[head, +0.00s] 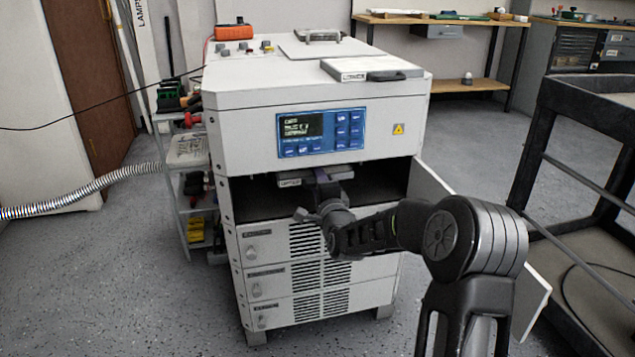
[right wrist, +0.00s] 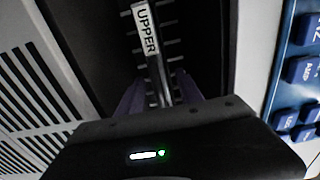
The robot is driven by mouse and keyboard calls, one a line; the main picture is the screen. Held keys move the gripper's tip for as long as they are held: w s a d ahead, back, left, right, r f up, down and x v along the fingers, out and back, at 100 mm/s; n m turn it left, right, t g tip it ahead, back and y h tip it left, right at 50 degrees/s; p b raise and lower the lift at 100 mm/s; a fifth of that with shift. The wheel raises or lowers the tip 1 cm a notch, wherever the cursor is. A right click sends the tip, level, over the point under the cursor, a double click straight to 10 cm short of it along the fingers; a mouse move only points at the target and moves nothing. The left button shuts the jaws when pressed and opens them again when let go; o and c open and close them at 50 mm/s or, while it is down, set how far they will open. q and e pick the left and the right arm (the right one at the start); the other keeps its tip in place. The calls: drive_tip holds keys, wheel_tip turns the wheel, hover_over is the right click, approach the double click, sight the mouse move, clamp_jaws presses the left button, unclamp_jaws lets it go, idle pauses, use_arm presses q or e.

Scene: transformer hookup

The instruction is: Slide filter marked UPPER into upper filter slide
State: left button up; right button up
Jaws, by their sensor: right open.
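The filter marked UPPER (right wrist: 148,30) shows its labelled edge in the right wrist view. In the head view its pale front edge (head: 290,182) sits inside the open compartment (head: 375,190) of the white cabinet, under the blue panel. My right gripper (head: 322,180) is at the compartment opening, in front of the filter. In the right wrist view its open fingers (right wrist: 158,95) stand on either side of the filter's narrow front part. Whether they touch it cannot be told. How deep the filter sits in the slide is hidden. My left gripper is not in view.
The cabinet's door (head: 436,190) hangs open at the right. A white panel with a dark handle (head: 370,70) lies on the cabinet top, near an orange meter (head: 234,32). Vented drawers (head: 262,250) are below the compartment. A black cart (head: 590,130) stands at the right.

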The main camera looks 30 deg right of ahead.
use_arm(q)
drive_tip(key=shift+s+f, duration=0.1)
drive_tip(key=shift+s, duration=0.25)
use_arm(e)
drive_tip(key=shift+s, duration=0.15)
drive_tip(key=shift+b+v, duration=0.35)
drive_tip(key=shift+v, duration=0.6)
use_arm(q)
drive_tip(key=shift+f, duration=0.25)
use_arm(e)
drive_tip(key=shift+v, duration=1.45)
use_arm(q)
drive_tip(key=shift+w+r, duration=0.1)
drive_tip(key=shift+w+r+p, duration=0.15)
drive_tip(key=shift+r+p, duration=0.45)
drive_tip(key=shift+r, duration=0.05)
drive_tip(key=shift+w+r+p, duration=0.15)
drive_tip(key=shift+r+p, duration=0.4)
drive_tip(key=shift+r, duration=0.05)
use_arm(e)
drive_tip(key=v, duration=0.7)
drive_tip(key=shift+s+a, duration=0.2)
drive_tip(key=shift+s, duration=0.15)
